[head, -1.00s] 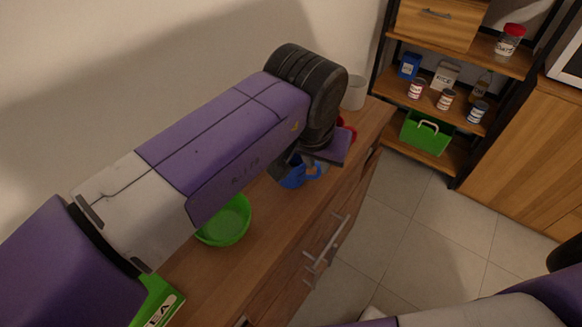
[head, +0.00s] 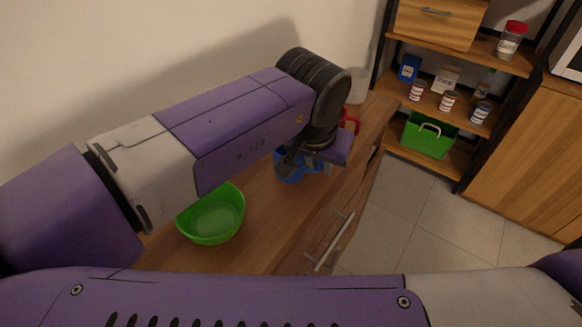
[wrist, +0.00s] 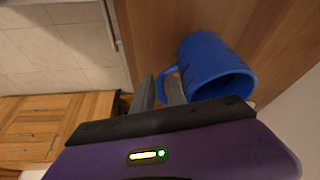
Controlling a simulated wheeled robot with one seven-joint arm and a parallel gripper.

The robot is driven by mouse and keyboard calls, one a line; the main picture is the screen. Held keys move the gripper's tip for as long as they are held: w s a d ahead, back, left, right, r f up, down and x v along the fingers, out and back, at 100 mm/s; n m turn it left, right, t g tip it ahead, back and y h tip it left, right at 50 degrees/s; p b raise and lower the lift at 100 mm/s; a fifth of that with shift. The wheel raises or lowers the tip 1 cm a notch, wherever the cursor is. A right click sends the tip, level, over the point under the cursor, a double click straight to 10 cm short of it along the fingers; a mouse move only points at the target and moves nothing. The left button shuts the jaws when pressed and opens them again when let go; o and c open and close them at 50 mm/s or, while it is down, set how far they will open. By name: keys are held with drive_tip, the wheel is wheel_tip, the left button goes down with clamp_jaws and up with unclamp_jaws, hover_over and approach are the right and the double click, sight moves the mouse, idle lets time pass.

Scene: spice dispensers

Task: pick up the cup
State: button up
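The blue cup (wrist: 208,62) is in the wrist view just right of centre, its open mouth turned toward the lower right. Its handle reaches left to between the two grey fingers of my gripper (wrist: 161,92). The fingers are close together, one on each side of the handle, and appear shut on it. In the head view the cup (head: 286,170) is partly hidden by my wrist and gripper. Whether it touches the counter cannot be told.
A green bowl (head: 212,218) stands on the wooden counter (head: 262,222), nearer than the cup. A red object (head: 351,122) and a whitish container (head: 358,86) are behind my wrist. Shelves with cans and a green basket (head: 428,137) stand at the back right.

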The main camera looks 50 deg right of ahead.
drive_tip(key=shift+c, duration=0.3)
clamp_jaws()
drive_tip(key=shift+d, duration=0.1)
idle(1.1)
